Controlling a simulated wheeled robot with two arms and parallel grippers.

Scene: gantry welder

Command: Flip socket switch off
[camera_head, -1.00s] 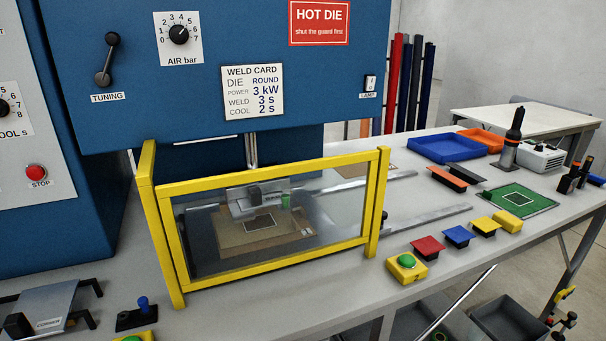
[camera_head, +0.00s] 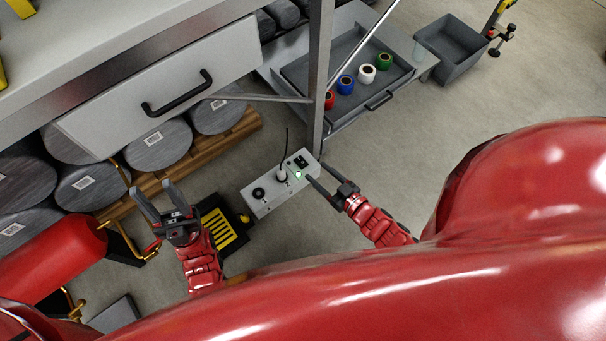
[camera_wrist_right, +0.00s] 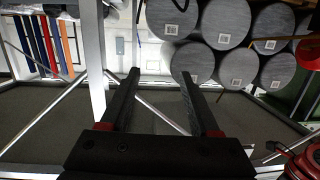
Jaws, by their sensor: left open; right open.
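The grey socket box (camera_head: 272,190) lies low by the bench leg in the head view. A black rocker switch (camera_head: 301,161) is at its right end; I cannot tell its position. A green light (camera_head: 298,175) glows beside it. A plug with a black cord (camera_head: 282,174) stands in one socket, and another socket (camera_head: 259,193) is empty. My right gripper (camera_head: 317,172) is open, its fingertips close to the switch end of the box; contact cannot be told. Its open, empty fingers show in the right wrist view (camera_wrist_right: 159,75). My left gripper (camera_head: 152,187) is open and empty, left of the box.
A metal bench leg (camera_head: 318,80) rises just behind the box. A drawer (camera_head: 160,85) overhangs at left, above grey drums (camera_head: 160,145) on a pallet. A tray with coloured rolls (camera_head: 345,95) is behind right. A black-yellow pedal (camera_head: 218,230) sits left of the box. Floor is clear at right.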

